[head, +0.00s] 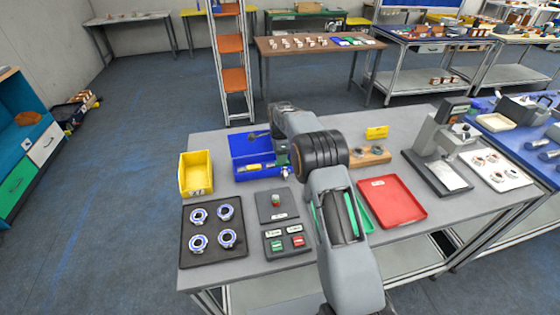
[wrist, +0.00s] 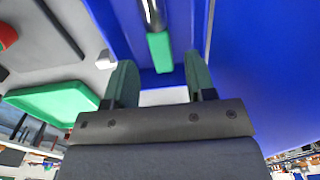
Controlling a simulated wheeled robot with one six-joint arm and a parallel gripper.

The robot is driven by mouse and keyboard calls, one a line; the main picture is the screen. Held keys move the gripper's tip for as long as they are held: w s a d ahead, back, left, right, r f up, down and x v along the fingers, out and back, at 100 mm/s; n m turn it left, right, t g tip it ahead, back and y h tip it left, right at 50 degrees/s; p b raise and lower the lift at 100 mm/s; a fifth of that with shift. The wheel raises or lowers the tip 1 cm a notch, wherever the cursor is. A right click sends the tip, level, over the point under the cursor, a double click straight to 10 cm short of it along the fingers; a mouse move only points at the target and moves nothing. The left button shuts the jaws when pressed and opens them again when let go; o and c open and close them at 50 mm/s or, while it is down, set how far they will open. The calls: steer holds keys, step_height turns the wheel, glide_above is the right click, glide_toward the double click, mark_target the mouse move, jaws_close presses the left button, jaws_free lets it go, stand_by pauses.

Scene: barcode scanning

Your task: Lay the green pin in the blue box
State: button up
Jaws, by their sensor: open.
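The blue box (head: 240,144) stands at the back of the table in the head view, with yellow pieces in it. My gripper (head: 284,165) is at the box's right end, pointing down. In the wrist view, my gripper (wrist: 161,82) is open, with a dark green finger on each side. The green pin (wrist: 160,52), with a metal shaft, shows just beyond and between the fingertips, apart from both. The blue surface of the box (wrist: 262,70) is around it. I cannot tell whether the pin touches the box floor. My arm hides the pin in the head view.
A yellow bin (head: 195,173) stands left of the box.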

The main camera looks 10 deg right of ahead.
steer(key=s+r+n+t, duration=0.1)
steer(key=s+r+n, duration=0.25)
steer(key=r, duration=0.55)
steer(key=s+r+n, duration=0.2)
steer(key=s+r, duration=0.3)
steer(key=r, duration=0.3)
steer(key=s+f+n+t, duration=0.2)
steer(key=s+n, duration=1)
steer(key=s, duration=1.4)
steer(key=shift+s+t, duration=0.15)
steer(key=shift+t, duration=0.55)
steer(key=shift+f+n, duration=0.1)
steer(key=shift+n, duration=0.15)
